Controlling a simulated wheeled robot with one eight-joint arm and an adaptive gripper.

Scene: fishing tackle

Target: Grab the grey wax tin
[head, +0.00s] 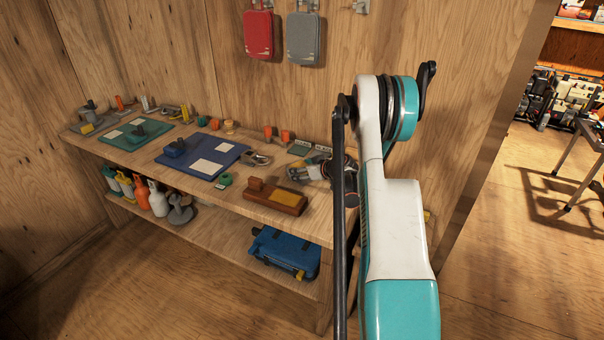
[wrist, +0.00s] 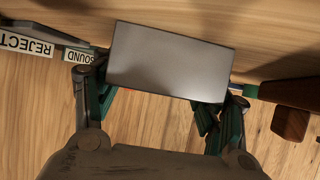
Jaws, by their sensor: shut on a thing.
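The grey wax tin (wrist: 170,62) shows in the wrist view as a flat, plain grey rectangle, slightly tilted. My gripper (wrist: 163,100) has one dark green finger at each side of it and is shut on it. In the head view my gripper (head: 308,170) is low over the right end of the wooden bench, partly behind my own arm. I cannot make out the tin clearly there. I cannot tell whether the tin still touches the bench.
A brown block with a yellow pad (head: 275,196) lies close by on the bench; its end shows in the wrist view (wrist: 290,122). REJECT (wrist: 27,45) and SOUND (wrist: 78,56) labels are at left. Blue (head: 226,151) and green (head: 112,140) mats lie farther left.

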